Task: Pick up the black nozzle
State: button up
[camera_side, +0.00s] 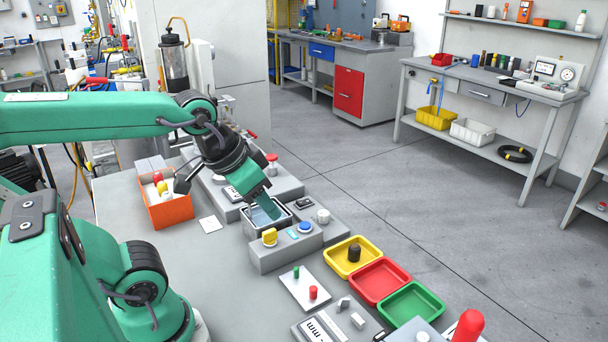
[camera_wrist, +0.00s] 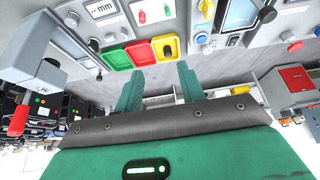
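The black nozzle (camera_side: 354,252) looks like a small dark upright cylinder standing in the yellow tray (camera_side: 335,259) in the side view. In the wrist view a small dark spot, likely the same nozzle (camera_wrist: 167,50), shows in the yellow tray (camera_wrist: 155,43). My gripper (camera_side: 269,209) is above the grey panel with the square basin, up and to the left of the yellow tray in the side view. In the wrist view the two green fingers of my gripper (camera_wrist: 159,70) stand apart with nothing between them. They are clear of the nozzle.
A red tray (camera_side: 379,283) and a green tray (camera_side: 411,304) stand in a row with the yellow one. A grey panel with a yellow knob (camera_side: 269,237) and a blue button (camera_side: 305,227) lies beside them. An orange box (camera_side: 169,211) holds small parts. A red-topped part (camera_side: 468,326) stands at the front.

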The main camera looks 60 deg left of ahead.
jog(key=w+g, duration=0.1)
jog(key=w, duration=0.6)
jog(key=n+g, duration=0.3)
jog(key=g, duration=0.1)
send_over(355, 245)
jog(key=f, duration=1.5)
jog(key=shift+s+f, duration=0.25)
jog(key=shift+f, duration=0.05)
jog(key=shift+w+f, duration=0.2)
jog(key=shift+f, duration=0.15)
jog(key=shift+f, duration=0.1)
jog(key=shift+f, duration=1.2)
jog(key=shift+f, duration=0.1)
jog(key=shift+f, duration=2.5)
